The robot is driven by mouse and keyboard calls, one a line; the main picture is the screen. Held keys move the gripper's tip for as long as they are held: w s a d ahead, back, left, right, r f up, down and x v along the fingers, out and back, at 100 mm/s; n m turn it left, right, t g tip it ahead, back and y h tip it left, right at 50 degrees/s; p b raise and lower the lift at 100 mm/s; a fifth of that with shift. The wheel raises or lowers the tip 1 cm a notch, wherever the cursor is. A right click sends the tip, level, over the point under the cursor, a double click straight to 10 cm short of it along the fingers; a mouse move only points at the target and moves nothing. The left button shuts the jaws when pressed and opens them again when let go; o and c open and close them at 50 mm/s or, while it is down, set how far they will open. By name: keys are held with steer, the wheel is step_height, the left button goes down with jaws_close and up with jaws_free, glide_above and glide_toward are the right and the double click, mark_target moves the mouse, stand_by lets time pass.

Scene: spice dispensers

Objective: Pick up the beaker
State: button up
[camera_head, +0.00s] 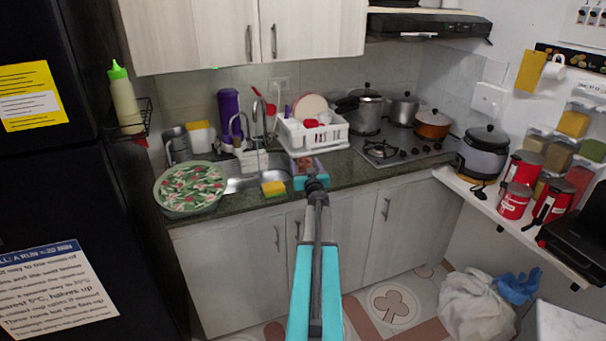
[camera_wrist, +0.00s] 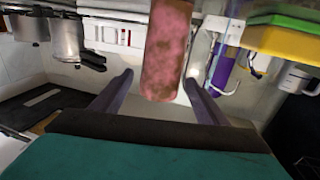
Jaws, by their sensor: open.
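A pinkish, speckled, cylinder-like thing (camera_wrist: 167,50) stands out in the wrist view, between the lines of my two fingers; it may be the beaker, but I cannot tell for sure. A small reddish-brown patch (camera_head: 304,163) shows by my gripper at the sink in the head view and may be the same thing. My gripper (camera_head: 308,173) is over the front of the sink. In the wrist view my gripper (camera_wrist: 158,82) has its fingers spread apart, with no clear contact on the pinkish thing. Its far end is cut off by the frame.
The wrist view is upside down. A yellow-green sponge (camera_head: 273,188) lies at the counter's front edge. A white dish rack (camera_head: 312,135) stands behind my gripper, a purple bottle (camera_head: 229,115) and grey jug (camera_head: 178,145) to the left.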

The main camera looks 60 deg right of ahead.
steer(key=shift+w+d, duration=0.45)
steer(key=shift+d, duration=0.05)
steer(key=c, duration=1.2)
